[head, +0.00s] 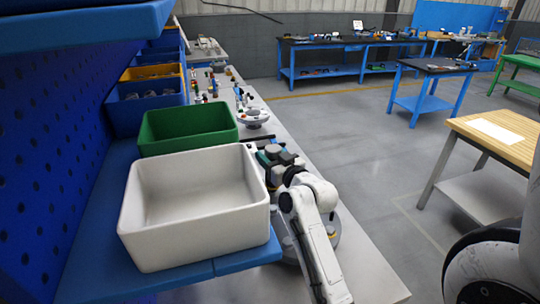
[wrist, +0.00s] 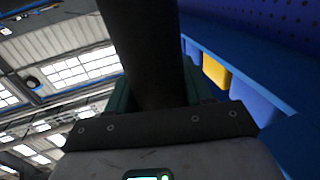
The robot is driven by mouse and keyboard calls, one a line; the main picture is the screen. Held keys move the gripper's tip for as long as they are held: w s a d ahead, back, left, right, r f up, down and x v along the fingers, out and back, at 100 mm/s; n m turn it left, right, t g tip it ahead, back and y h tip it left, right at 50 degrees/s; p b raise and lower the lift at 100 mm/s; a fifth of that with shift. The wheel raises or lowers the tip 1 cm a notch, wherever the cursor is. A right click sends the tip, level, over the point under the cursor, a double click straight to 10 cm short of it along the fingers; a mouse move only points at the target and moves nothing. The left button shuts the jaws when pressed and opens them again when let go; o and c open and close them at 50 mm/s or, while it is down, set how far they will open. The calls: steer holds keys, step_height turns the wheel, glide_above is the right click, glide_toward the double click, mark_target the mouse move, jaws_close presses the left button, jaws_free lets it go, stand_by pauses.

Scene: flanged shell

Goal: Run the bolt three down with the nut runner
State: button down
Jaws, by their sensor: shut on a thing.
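My gripper (head: 270,156) is beyond the white bin's right edge in the head view, at the end of my white arm, over the grey bench. In the wrist view it is shut on a thick dark cylindrical body, the nut runner (wrist: 145,50), which runs up out of the picture. Its working end is out of view there. In the head view the bin and my arm hide much of it. A grey round piece (head: 332,238) shows partly behind my arm; I cannot tell whether it is the flanged shell. Bolt three cannot be made out.
The white bin (head: 136,215) and green bin (head: 143,135) stand on a blue shelf to the left. A round white fixture (head: 254,117) and several small parts sit farther along the bench (head: 360,265).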

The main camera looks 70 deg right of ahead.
steer(key=shift+f+b, duration=0.75)
steer(key=shift+f, duration=0.15)
steer(key=shift+f+b, duration=1.35)
steer(key=shift+b, duration=0.2)
stand_by(1.2)
steer(key=shift+n+t+y+b, duration=1.05)
steer(key=shift+y+b, duration=0.65)
steer(key=shift+b, duration=1.25)
stand_by(1.4)
